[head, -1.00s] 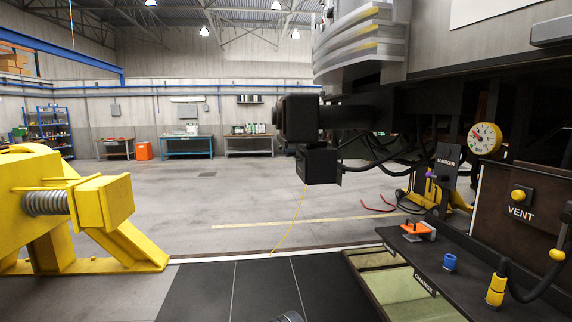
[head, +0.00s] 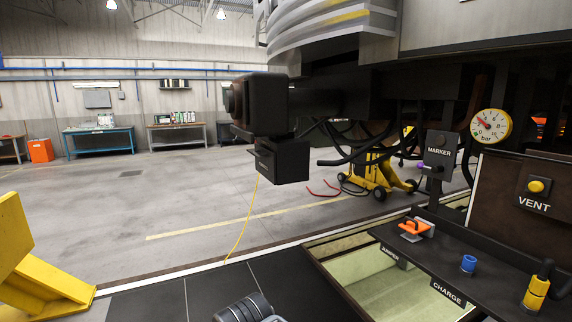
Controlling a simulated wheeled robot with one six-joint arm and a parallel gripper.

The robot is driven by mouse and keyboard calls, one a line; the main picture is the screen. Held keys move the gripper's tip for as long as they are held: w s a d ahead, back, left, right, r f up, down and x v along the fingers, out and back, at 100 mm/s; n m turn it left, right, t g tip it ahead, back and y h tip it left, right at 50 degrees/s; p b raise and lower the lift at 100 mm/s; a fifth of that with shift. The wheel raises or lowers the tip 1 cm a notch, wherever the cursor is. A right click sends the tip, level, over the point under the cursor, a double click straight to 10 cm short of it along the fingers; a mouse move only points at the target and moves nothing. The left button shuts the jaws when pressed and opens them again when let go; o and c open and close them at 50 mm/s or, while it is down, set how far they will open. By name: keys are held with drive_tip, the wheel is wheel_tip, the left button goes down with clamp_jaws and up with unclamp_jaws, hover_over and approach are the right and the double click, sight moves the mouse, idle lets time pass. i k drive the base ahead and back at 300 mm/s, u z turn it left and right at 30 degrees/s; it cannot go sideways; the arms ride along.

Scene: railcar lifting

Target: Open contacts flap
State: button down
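A black coupler head (head: 262,103) juts out to the left from under the railcar in the head view. A black box (head: 283,161) hangs below it, with a thin lip (head: 240,151) sticking out on its left side. I cannot tell for sure whether this is the contacts flap or whether it is open. A dark grey rounded part of my arm shows at the bottom edge, below and apart from the box. My gripper's fingers are not in view.
A black shelf (head: 440,262) at the right carries an orange-handled part, a blue cap (head: 468,263) and a yellow connector (head: 535,292). Black cables hang behind the box. A yellow buffer stop (head: 30,265) stands at the lower left. Open floor lies left of the coupler.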

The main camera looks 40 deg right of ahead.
sight(266, 159)
drive_tip(key=z, duration=0.15)
drive_tip(key=i, duration=1.25)
drive_tip(key=u, duration=0.5)
drive_tip(key=i, duration=1.2)
drive_tip(key=z, duration=0.4)
